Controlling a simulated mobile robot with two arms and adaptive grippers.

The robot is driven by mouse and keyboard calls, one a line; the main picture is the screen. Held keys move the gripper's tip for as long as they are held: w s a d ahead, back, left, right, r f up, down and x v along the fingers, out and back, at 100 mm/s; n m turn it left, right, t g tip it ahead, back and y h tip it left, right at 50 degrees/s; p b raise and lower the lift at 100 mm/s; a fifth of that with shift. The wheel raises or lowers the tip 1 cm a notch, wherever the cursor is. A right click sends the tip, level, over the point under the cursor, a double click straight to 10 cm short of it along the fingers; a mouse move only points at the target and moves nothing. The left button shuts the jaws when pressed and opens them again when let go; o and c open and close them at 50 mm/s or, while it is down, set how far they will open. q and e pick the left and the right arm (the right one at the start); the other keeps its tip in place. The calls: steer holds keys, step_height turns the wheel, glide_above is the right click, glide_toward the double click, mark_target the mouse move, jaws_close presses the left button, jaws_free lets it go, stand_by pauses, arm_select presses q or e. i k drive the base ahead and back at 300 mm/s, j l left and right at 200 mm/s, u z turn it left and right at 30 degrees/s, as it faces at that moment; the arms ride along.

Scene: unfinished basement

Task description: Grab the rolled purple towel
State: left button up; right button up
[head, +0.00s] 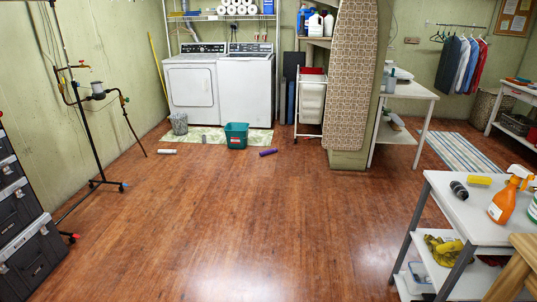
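The rolled purple towel (268,152) lies on the wooden floor in the head view, just right of a green bin and in front of the washing machines. It is small and far off, with its long side roughly sideways and slightly tilted. Nothing covers it. Neither of my grippers shows in the head view.
The green bin (236,136) stands on a pale mat (208,138). A white roll (167,152) lies left on the floor. An ironing board (351,80) stands right, a white table (480,212) nearer right, black cases (30,240) left. The middle floor is clear.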

mark_target(273, 150)
steer(key=i, duration=5)
